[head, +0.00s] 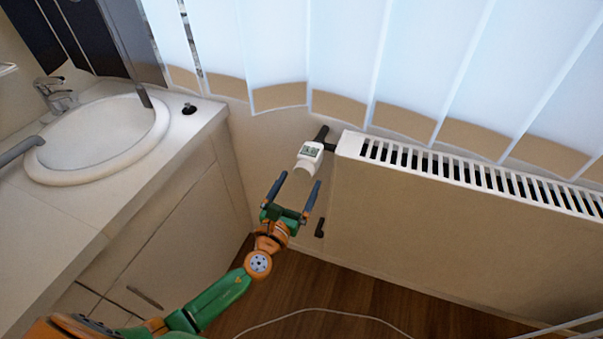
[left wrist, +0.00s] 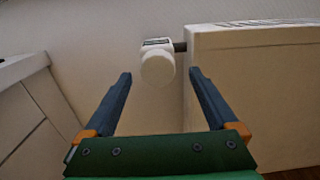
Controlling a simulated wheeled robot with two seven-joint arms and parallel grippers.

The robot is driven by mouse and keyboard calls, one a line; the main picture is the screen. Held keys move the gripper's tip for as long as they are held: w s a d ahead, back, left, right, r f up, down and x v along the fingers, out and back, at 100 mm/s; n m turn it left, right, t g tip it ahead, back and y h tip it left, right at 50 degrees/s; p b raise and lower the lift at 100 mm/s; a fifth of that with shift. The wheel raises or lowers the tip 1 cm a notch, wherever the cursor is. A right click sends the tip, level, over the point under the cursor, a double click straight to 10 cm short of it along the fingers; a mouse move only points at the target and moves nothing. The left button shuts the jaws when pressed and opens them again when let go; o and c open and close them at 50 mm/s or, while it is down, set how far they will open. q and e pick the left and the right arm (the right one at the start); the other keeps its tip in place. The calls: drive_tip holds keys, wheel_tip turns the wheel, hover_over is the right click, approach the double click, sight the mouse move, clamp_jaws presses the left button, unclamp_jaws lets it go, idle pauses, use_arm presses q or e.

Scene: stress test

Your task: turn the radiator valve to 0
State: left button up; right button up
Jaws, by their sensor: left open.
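The radiator valve (head: 309,156) is a white head with a small grey display, set at the upper left corner of the white radiator (head: 420,215). In the left wrist view the valve (left wrist: 158,68) shows its round white end facing me, with a dark pipe joining it to the radiator (left wrist: 250,90). My left gripper (head: 296,186) is open and empty just below and in front of the valve. In the left wrist view its two fingers (left wrist: 160,76) point toward the valve, one to each side, apart from it. The number on the display is too small to read. My right gripper is not in view.
A washbasin counter (head: 185,130) with a cabinet stands on the left. White vertical blinds (head: 400,60) hang behind the radiator. A dark lower pipe fitting (head: 320,228) sits below the valve. A thin white cable (head: 310,311) lies on the wooden floor.

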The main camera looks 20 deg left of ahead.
use_arm(q)
drive_tip(key=shift+w+f, duration=0.15)
drive_tip(key=shift+w, duration=0.95)
drive_tip(key=shift+w+a+f, duration=0.1)
drive_tip(key=shift+w+a, duration=0.05)
drive_tip(key=c, duration=1.4)
drive_tip(key=shift+o, duration=0.2)
drive_tip(key=shift+n, duration=0.3)
